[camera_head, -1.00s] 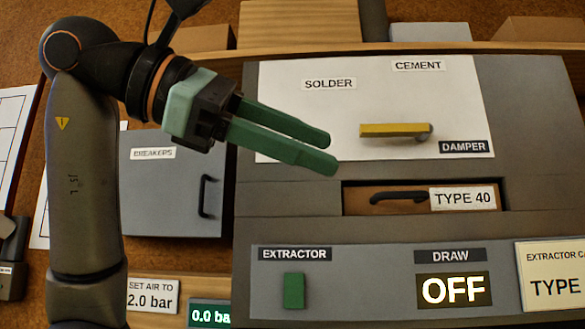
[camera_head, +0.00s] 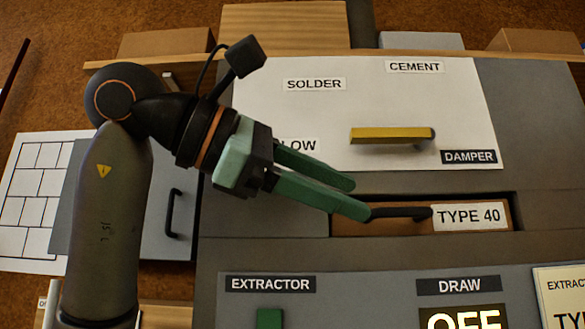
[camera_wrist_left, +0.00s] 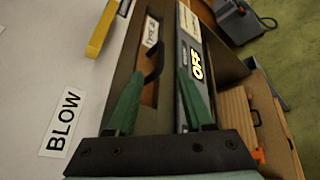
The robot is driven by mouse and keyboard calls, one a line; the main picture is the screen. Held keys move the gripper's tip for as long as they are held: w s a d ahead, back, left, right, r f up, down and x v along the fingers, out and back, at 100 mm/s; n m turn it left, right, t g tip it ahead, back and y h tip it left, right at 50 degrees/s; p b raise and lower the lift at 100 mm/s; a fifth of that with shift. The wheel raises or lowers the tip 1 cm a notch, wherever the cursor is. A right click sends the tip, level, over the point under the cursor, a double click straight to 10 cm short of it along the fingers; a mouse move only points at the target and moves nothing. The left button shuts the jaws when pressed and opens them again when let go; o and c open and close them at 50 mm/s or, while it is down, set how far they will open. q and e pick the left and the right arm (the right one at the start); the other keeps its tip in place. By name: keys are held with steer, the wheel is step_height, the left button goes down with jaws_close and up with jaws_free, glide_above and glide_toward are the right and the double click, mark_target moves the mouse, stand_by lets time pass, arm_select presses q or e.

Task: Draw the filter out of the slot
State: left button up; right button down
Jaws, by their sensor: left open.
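The filter (camera_head: 350,224) is a brown drawer-like front labelled TYPE 40, seated in the slot (camera_head: 420,195) of the grey cabinet. It has a dark bar handle (camera_head: 405,213). My left gripper (camera_head: 362,198) is open, with its green fingertips at the left end of the handle in the head view. In the left wrist view the filter (camera_wrist_left: 149,92) and its dark handle (camera_wrist_left: 154,66) lie ahead between the two green fingers (camera_wrist_left: 158,92). I cannot tell whether the fingers touch the handle. My right gripper is not in view.
Above the slot is a white panel (camera_head: 400,100) with a yellow damper handle (camera_head: 391,135). Below it are a green extractor switch (camera_head: 269,318) and a draw display (camera_head: 462,320) reading OFF. A grey breaker box with a dark handle (camera_head: 174,213) stands behind my left arm.

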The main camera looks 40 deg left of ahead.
mark_target(383, 209)
arm_select(q)
steer(key=shift+x, duration=2.35)
jaws_close()
steer(key=shift+d+f, duration=0.1)
steer(key=shift+f, duration=0.05)
steer(key=c, duration=0.6)
jaws_free()
jaws_close()
